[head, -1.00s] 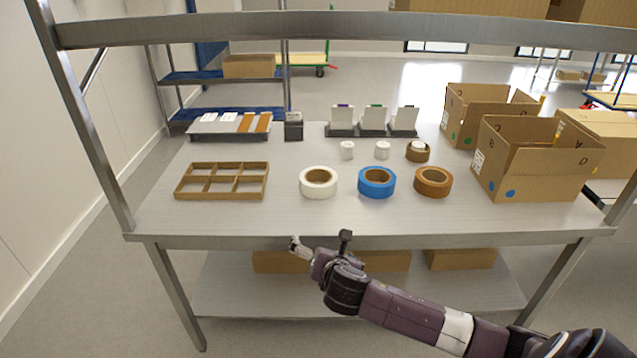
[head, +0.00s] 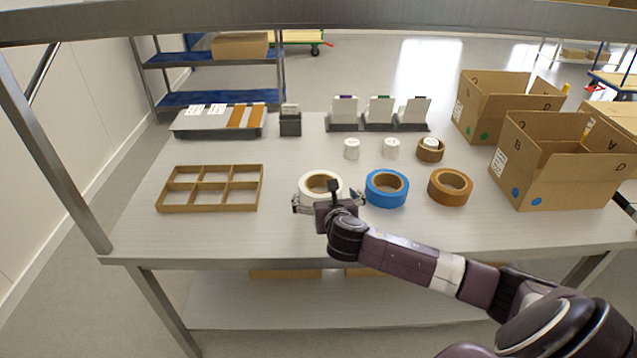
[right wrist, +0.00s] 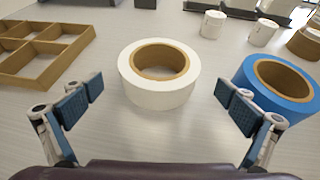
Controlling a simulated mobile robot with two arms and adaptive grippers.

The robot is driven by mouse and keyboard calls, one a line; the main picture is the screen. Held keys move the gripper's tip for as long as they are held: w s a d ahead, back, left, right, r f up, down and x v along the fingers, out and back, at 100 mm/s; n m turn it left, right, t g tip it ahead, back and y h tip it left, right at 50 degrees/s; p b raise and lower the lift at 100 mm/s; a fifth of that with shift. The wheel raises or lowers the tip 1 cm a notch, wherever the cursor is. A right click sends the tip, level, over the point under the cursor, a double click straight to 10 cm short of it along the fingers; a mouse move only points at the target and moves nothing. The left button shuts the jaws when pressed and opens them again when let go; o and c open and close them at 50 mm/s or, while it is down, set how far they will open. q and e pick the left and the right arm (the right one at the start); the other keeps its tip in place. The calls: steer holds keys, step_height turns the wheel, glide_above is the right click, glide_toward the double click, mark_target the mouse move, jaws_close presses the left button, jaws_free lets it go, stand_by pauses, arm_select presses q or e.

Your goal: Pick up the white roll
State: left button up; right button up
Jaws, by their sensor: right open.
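The white roll (head: 309,181), a wide ring of tape with a brown core, lies flat on the metal table (head: 225,238). In the right wrist view the white roll (right wrist: 160,92) sits ahead of my right gripper (right wrist: 155,105), roughly centred between its two spread fingers. My right gripper (head: 328,196) is open and empty at the near side of the roll. In the head view the gripper and wrist hide part of the roll's near side. I cannot see contact between the fingers and the roll. My left gripper is not in view.
A blue roll (head: 386,201) lies close to the right, with a brown roll (head: 450,200) beyond it. A divided wooden tray (head: 210,208) is to the left. Small white rolls (head: 352,155) stand behind. Cardboard boxes (head: 560,170) stand at the right. The table's front left is clear.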

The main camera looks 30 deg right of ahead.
mark_target(318, 183)
steer(key=shift+w+d+f, duration=0.1)
steer(key=shift+w+d, duration=0.05)
steer(key=shift+w, duration=0.3)
steer(key=shift+w+d+f, duration=0.1)
steer(key=shift+w+f, duration=0.05)
steer(key=shift+w, duration=0.15)
steer(key=x, duration=0.3)
steer(key=shift+w+d+f, duration=0.1)
steer(key=shift+f, duration=0.1)
steer(key=shift+w+d+f, duration=0.25)
steer(key=shift+w, duration=0.35)
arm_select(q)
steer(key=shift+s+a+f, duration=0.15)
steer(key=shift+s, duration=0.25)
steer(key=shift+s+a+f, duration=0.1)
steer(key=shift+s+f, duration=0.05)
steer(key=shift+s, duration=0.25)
arm_select(e)
steer(key=shift+r, duration=0.1)
steer(key=c, duration=1.3)
steer(key=shift+o, duration=0.2)
